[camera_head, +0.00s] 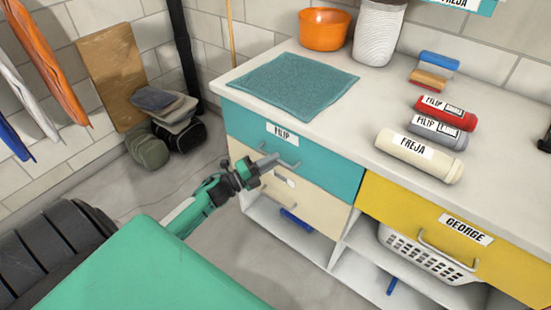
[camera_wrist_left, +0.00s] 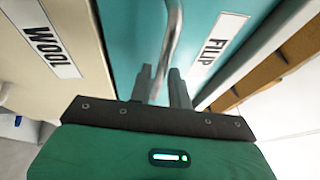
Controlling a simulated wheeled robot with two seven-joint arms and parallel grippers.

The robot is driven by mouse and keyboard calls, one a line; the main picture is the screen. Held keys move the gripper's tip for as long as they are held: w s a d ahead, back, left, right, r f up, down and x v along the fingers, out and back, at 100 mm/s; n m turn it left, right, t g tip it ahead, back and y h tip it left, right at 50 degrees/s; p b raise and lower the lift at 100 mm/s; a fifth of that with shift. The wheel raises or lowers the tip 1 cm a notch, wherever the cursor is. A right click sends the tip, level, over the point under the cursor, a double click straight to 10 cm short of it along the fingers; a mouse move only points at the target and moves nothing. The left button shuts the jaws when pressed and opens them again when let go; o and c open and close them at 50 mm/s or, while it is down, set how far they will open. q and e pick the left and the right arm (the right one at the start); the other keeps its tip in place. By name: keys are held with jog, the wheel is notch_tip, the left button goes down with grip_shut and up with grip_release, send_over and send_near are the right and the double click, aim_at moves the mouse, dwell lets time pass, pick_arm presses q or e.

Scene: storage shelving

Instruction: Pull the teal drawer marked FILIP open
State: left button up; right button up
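The teal drawer (camera_head: 327,168) marked FILIP is directly under the worktop in the head view, and its front looks shut. Its label (camera_head: 282,134) sits above a metal bar handle (camera_head: 281,153). My left gripper (camera_head: 266,163) is at the left part of this handle. In the left wrist view, the handle (camera_wrist_left: 173,35) runs down between the two open fingers (camera_wrist_left: 161,85), with the FILIP label (camera_wrist_left: 216,45) to the right. I cannot tell whether the fingers touch the bar. My right gripper is not in view.
A cream drawer (camera_head: 322,208) labelled WOOL (camera_wrist_left: 45,35) lies below. To the right are a yellow GEORGE drawer (camera_head: 400,210) and a white basket (camera_head: 425,262). The worktop holds a teal mat (camera_head: 290,85), an orange pot (camera_head: 325,30) and labelled bottles (camera_head: 418,155).

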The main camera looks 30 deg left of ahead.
pick_arm(q)
jog(key=shift+w+d+r, duration=0.1)
jog(key=shift+w+d, duration=0.2)
jog(key=shift+w, duration=0.4)
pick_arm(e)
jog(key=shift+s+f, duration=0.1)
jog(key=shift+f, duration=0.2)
pick_arm(q)
jog(key=shift+c, duration=0.2)
grip_shut()
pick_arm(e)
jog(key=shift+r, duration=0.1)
